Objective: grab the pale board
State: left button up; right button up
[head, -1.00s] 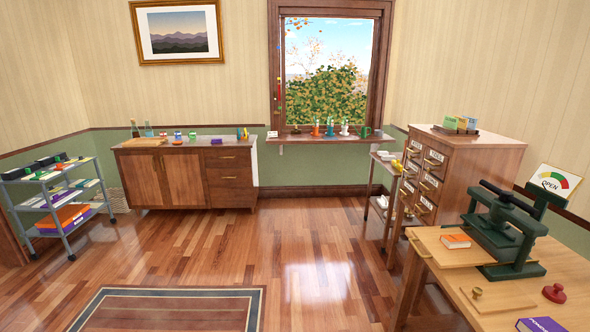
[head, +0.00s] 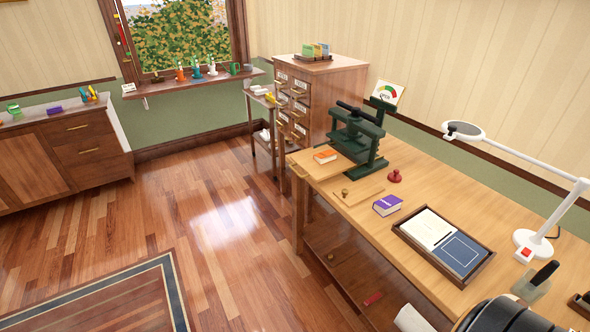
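A thin pale wooden board (head: 368,189) lies flat on the workbench (head: 436,184), in front of the green press, with a small brass knob (head: 345,192) at its left end. Its colour is close to that of the bench top. Another light wooden piece (head: 310,166) is under the orange book beside the press; I cannot tell whether it is a separate board.
The green press (head: 356,140), orange book (head: 325,156), red-handled stamp (head: 394,176), purple book (head: 387,205), dark tray (head: 484,264) and white lamp (head: 530,243) stand on the bench. Drawer cabinet (head: 328,92) stands behind. The wooden floor (head: 215,240) left of the bench is open.

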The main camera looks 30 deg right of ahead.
aim_at(352, 194)
jog(key=z, duration=1.5)
jog(key=i+j+z, duration=0.2)
jog(key=j, duration=0.3)
jog(key=i, duration=0.1)
